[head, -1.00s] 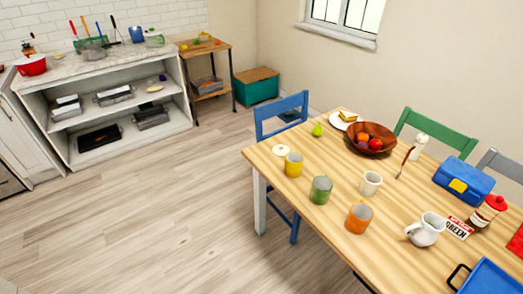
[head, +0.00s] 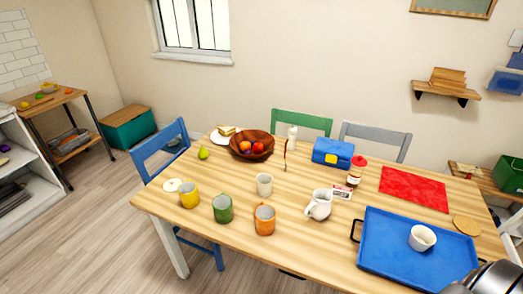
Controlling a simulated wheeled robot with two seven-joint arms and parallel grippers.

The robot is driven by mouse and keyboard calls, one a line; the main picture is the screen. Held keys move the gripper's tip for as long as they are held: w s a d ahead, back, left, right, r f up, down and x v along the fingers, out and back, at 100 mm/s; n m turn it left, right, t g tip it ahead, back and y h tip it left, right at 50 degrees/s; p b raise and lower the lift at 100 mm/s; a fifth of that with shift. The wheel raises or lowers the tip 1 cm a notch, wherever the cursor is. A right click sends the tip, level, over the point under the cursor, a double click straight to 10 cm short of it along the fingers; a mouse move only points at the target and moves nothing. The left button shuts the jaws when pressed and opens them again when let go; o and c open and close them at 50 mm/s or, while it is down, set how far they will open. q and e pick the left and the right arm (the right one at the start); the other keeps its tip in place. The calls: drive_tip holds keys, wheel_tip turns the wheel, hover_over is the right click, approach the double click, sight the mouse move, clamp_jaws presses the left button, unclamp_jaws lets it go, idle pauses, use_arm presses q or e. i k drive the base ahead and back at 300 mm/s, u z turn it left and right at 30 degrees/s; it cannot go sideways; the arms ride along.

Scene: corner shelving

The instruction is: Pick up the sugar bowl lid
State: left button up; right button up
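A small pale cream disc (head: 172,185), which looks like the sugar bowl lid, lies flat on the wooden table (head: 300,240) near its left corner. It sits just left of the yellow mug (head: 189,195). A white bowl (head: 422,238), possibly the sugar bowl, stands without a cover on the blue tray (head: 385,255) at the right. A dark grey and metallic part of my arm shows at the bottom right corner, far from the disc. No gripper fingers show in the head view.
A green mug (head: 222,208), an orange mug (head: 264,220), a white cup (head: 264,185) and a white jug (head: 319,204) stand on the table. A fruit bowl (head: 251,146) and a pear (head: 203,153) are farther back. A blue chair (head: 163,155) stands at the left edge. Floor is free at front left.

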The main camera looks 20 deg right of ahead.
sight(172, 185)
drive_tip(key=z, duration=3.6)
drive_tip(key=k, duration=1.65)
drive_tip(key=u, duration=2)
drive_tip(key=i, duration=0.95)
drive_tip(key=z, duration=0.05)
